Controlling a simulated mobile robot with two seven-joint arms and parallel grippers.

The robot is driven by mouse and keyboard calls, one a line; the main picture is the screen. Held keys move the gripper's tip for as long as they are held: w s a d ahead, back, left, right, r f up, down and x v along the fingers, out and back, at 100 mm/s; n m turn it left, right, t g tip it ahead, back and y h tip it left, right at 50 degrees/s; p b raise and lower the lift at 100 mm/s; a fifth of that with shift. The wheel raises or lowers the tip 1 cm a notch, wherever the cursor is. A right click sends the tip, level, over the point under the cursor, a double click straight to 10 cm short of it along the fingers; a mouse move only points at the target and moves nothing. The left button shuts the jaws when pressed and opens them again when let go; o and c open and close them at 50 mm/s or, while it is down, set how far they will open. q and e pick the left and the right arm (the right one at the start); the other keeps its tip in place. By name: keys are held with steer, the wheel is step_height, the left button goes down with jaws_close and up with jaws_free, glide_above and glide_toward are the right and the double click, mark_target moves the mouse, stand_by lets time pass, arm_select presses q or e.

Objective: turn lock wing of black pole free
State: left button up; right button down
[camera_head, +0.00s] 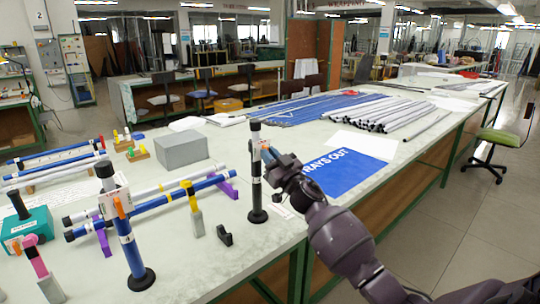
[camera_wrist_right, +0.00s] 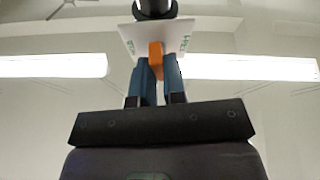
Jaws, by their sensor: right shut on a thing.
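The black pole (camera_head: 256,185) stands upright on a round black foot near the table's front edge, with a white card near its top. My right gripper (camera_head: 268,155) reaches it from the right at card height. In the right wrist view the two blue fingers (camera_wrist_right: 160,88) are shut on the orange lock wing (camera_wrist_right: 156,58), in front of the white card (camera_wrist_right: 174,38). The dark pole top (camera_wrist_right: 156,8) shows above the card. In the head view the gripper mostly hides the wing. My left gripper is not in view.
A blue pole (camera_head: 131,250) with its own orange wing (camera_head: 118,207) stands to the left. Rods (camera_head: 150,205) lie on supports behind it. A grey box (camera_head: 181,149), a small black holder (camera_head: 224,236) and a blue sign (camera_head: 345,175) are nearby.

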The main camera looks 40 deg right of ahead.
arm_select(q)
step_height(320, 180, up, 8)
steer(key=p, duration=0.8)
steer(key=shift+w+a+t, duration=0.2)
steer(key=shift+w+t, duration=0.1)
arm_select(e)
steer(key=shift+d+r+n+g+y, duration=0.1)
steer(key=shift+n+g+y, duration=0.85)
steer(key=shift+n, duration=2.4)
steer(key=shift+a+n+g+y, duration=0.1)
steer(key=shift+n+g+y, duration=0.8)
steer(key=shift+n, duration=2.5)
steer(key=shift+d+r+n+g+y, duration=0.1)
steer(key=shift+n+g+y, duration=0.85)
steer(key=shift+n, duration=2.4)
steer(key=shift+f, duration=0.1)
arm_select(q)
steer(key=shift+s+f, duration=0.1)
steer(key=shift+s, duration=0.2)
arm_select(e)
steer(key=c, duration=1.2)
jaws_free()
steer(key=shift+s, duration=0.1)
